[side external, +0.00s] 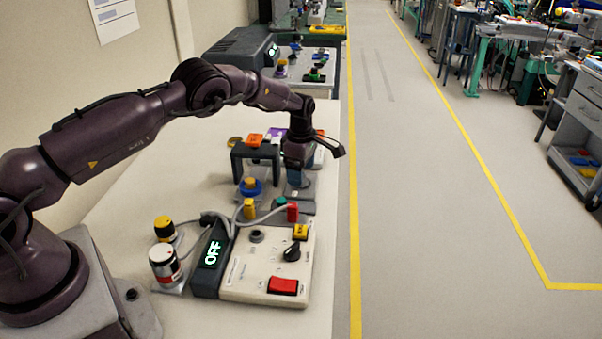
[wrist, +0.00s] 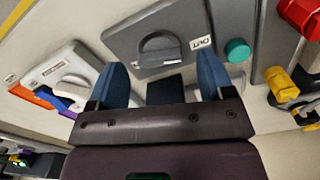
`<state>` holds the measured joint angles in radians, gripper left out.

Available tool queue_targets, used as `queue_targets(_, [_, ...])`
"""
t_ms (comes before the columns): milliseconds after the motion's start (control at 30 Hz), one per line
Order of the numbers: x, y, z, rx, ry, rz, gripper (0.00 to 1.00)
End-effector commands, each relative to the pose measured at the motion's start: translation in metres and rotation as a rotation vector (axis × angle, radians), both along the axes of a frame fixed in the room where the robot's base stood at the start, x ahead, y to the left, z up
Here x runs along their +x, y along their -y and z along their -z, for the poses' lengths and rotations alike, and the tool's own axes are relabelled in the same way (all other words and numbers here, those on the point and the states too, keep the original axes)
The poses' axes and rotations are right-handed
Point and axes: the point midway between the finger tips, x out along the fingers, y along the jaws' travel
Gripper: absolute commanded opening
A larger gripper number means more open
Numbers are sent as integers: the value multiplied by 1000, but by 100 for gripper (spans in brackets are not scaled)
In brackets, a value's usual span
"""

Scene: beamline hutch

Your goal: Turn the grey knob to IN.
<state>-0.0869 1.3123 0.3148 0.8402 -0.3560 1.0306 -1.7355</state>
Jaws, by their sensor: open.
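In the wrist view a grey panel (wrist: 125,40) fills the upper middle. A round grey knob (wrist: 158,50) with a raised grip bar sits on it. A white label reading OUT (wrist: 201,42) is beside the knob, upside down in this view. I cannot make out an IN label. My gripper (wrist: 160,82) has its two blue fingers spread apart, with nothing between them, just short of the knob in the picture. In the side view my gripper (side external: 298,182) points down over the grey box (side external: 300,208), and the knob is hidden there.
A teal button (wrist: 237,52) sits beside the knob. A yellow connector (side external: 249,208) and a red one (side external: 292,211) are close by. A dark stand (side external: 238,165) with coloured parts is left of my gripper.

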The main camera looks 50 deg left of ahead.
Motion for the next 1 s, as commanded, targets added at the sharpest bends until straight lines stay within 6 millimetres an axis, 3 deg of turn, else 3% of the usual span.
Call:
queue_targets(200, [0,0,14,0,0,0,74])
queue_targets(433, [0,0,14,-1,0,0,74])
queue_targets(467, [0,0,14,-1,0,0,72])
queue_targets(667, [0,0,14,0,0,0,26])
queue_targets(1000, [0,0,13,-1,0,35,25])
